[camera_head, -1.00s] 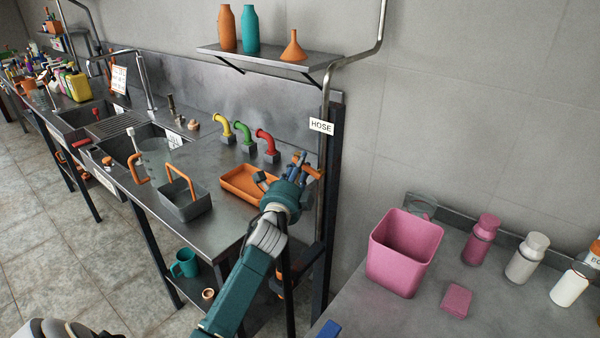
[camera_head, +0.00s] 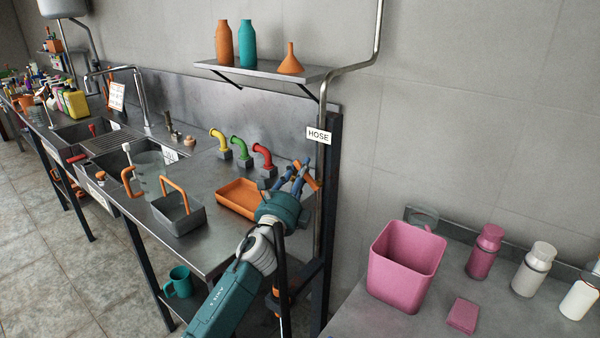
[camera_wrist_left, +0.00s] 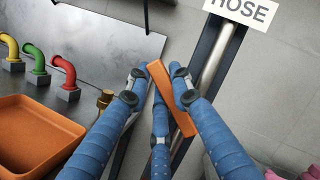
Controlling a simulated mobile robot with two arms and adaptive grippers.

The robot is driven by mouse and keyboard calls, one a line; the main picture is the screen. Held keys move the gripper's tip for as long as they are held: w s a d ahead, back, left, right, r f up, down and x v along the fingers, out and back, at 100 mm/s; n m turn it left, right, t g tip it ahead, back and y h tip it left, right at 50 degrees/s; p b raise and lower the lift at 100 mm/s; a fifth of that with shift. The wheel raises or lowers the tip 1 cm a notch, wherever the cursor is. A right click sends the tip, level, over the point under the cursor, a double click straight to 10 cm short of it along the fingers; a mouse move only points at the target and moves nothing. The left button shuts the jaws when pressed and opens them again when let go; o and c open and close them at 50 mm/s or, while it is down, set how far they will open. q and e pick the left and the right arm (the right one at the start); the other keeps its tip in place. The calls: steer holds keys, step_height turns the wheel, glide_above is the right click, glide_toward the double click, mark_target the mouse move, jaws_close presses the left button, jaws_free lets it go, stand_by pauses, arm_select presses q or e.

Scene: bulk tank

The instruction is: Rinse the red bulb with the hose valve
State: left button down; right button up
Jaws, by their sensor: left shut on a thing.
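The hose valve shows as an orange bar handle (camera_head: 307,176) on the steel pipe below the HOSE sign; it also shows in the left wrist view (camera_wrist_left: 171,98). My left gripper (camera_head: 298,174) is shut on this handle, with its blue fingers on both sides of it in the wrist view (camera_wrist_left: 160,84). The handle lies tilted across the pipe there. I cannot make out a red bulb for certain in either view. My right gripper is not in view.
Left of my gripper are an orange tray (camera_head: 238,199), a grey caddy (camera_head: 180,218) and yellow, green and red spouts (camera_head: 263,158) on the steel counter. A shelf (camera_head: 265,72) hangs above. A pink bin (camera_head: 405,262) and bottles stand on the right counter.

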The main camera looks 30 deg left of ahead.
arm_select(q)
steer(key=shift+f, duration=0.15)
steer(key=c, duration=1.5)
jaws_free()
steer(key=shift+s, duration=0.1)
steer(key=v, duration=1.1)
steer(key=shift+s+f, duration=0.1)
steer(key=shift+s, duration=0.3)
